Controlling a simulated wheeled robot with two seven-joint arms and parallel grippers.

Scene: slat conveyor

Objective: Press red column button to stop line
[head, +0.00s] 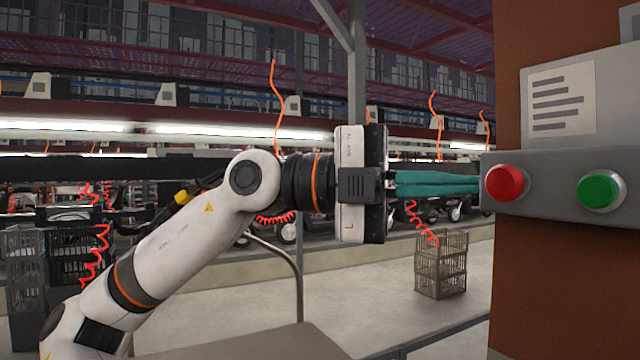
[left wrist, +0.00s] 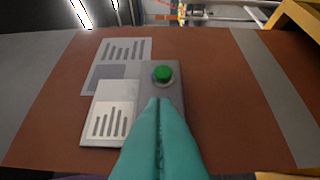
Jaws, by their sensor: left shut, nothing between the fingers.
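A red button (head: 505,183) sits on a grey control box (head: 545,215) on the brown column, with a green button (head: 601,191) to its right. My left gripper (head: 478,185) is shut and empty, its teal fingers level with the red button and pointing at the box's left side. In the head view the tips end at the box's left edge; I cannot tell whether they touch. In the left wrist view the fingers (left wrist: 158,105) cover the place below the green button (left wrist: 163,75), and the red button is hidden. My right gripper is not in view.
The brown column (head: 560,315) fills the right side, with a paper notice (head: 561,99) above the buttons. Stacked crates (head: 441,264) stand on the floor behind. A curved rail (head: 290,262) is below my left arm. The conveyor line runs across the back.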

